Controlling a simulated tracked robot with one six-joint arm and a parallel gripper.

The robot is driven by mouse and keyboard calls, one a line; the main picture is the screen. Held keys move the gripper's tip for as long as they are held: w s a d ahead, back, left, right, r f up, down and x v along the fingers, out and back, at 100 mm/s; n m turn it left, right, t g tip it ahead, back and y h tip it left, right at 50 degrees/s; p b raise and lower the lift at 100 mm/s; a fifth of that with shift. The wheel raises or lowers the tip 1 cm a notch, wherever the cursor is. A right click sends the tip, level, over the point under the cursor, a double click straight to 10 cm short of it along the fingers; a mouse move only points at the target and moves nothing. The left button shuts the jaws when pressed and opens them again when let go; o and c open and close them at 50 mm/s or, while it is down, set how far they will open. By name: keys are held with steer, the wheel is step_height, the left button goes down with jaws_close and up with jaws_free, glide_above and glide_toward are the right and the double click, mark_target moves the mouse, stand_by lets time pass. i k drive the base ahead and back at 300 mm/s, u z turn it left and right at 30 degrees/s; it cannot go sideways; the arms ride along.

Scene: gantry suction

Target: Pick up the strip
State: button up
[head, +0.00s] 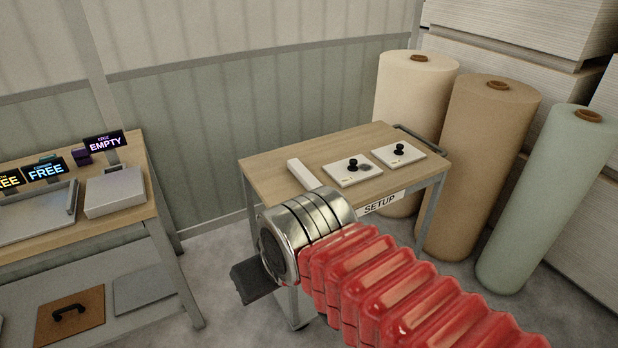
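A small wooden cart with a "SETUP" label stands in the middle of the head view, and its top (262,163) is bare at the left. A short white strip-like bar (303,174) lies on it near the front edge; I cannot tell for sure that it is the strip. My arm, with a red ribbed sleeve and a metal end, reaches in from the lower right and covers part of the cart's front. My gripper (254,280) shows only as a dark block below the metal end, in front of the cart. Its fingers cannot be made out.
Two white plates with black knobs (352,167) (398,153) lie on the cart. Large cream (412,95), brown (480,150) and green (540,200) rolls stand to its right. A bench (130,225) with "FREE" and "EMPTY" signs stands left. Floor shows between bench and cart.

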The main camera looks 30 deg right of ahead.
mark_target(308, 180)
steer(key=i, duration=0.9)
steer(key=u, duration=0.05)
